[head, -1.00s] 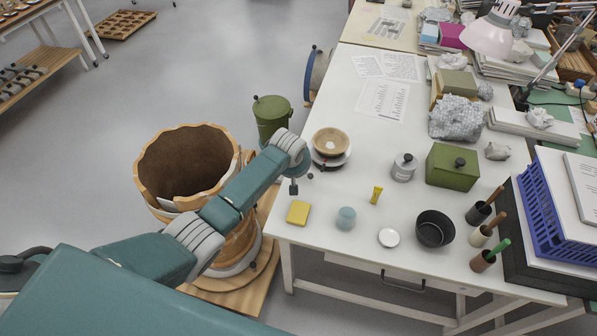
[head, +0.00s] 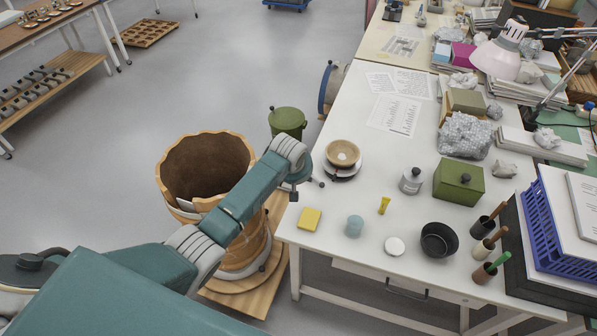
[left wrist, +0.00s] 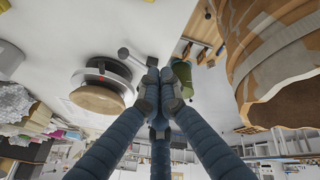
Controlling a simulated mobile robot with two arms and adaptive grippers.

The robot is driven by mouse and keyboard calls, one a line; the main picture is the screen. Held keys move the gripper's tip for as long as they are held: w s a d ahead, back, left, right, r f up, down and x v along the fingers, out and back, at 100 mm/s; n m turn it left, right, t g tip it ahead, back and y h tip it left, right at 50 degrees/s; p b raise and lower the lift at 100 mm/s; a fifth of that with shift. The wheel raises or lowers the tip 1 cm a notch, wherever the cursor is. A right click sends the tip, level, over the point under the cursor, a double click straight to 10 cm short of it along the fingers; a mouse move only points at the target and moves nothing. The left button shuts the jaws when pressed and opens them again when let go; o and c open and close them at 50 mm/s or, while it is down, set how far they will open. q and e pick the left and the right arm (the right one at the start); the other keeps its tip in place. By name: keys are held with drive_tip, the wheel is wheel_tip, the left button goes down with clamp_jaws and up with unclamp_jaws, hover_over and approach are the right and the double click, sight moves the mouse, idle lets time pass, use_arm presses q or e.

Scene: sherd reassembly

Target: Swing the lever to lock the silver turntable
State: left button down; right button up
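The silver turntable (head: 341,173) stands near the left edge of the white table with a tan bowl (head: 343,153) on it. In the left wrist view the turntable (left wrist: 103,76) shows a red mark on its side, and the bowl (left wrist: 97,99) appears upside down. The lever (left wrist: 131,57), a grey bar with a round knob, sticks out beside the turntable. My left gripper (left wrist: 161,88) has its blue fingers drawn together, tips close to the lever's end; I cannot tell whether they touch it. In the head view my wrist hides most of this gripper. My right gripper is out of view.
A large patched vessel (head: 207,170) stands on a wooden base left of the table, close to my left arm. A green canister (head: 287,122) is behind my wrist. A yellow block (head: 310,219), blue-grey jar (head: 354,226) and black bowl (head: 438,240) occupy the table's front.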

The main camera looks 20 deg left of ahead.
use_arm(q)
drive_tip(key=v, duration=0.6)
drive_tip(key=shift+w+r+b, duration=0.15)
drive_tip(key=shift+w+b, duration=0.1)
drive_tip(key=shift+b, duration=0.1)
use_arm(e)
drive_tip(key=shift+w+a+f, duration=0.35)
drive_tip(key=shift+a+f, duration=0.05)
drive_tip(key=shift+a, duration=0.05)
use_arm(q)
drive_tip(key=shift+s+d, duration=0.1)
drive_tip(key=shift+d, duration=0.1)
